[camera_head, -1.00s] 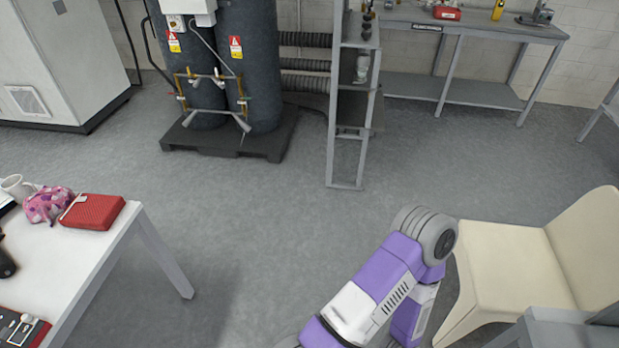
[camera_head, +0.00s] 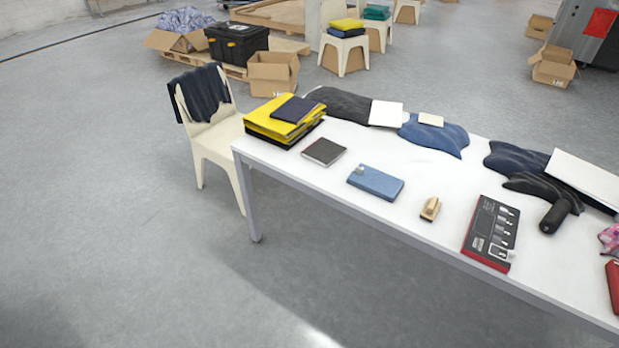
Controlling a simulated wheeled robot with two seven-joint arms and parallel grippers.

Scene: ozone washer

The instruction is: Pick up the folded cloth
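A flat blue folded item (camera_head: 376,182) lies on the white table (camera_head: 400,218) near its front edge and looks like a folded cloth, with a small pale object on its back left corner. A red item (camera_head: 613,285) is cut off at the right edge of the view; I cannot tell if it is cloth. Stacked yellow and dark folded items (camera_head: 285,118) sit at the table's left end. Neither of my grippers is in view.
The table also holds a small dark notebook (camera_head: 324,151), a wooden brush (camera_head: 430,208), a red-and-black case (camera_head: 491,232) and dark crumpled cloths (camera_head: 515,158). A cream chair (camera_head: 215,133) stands at its left end. The floor in front is clear.

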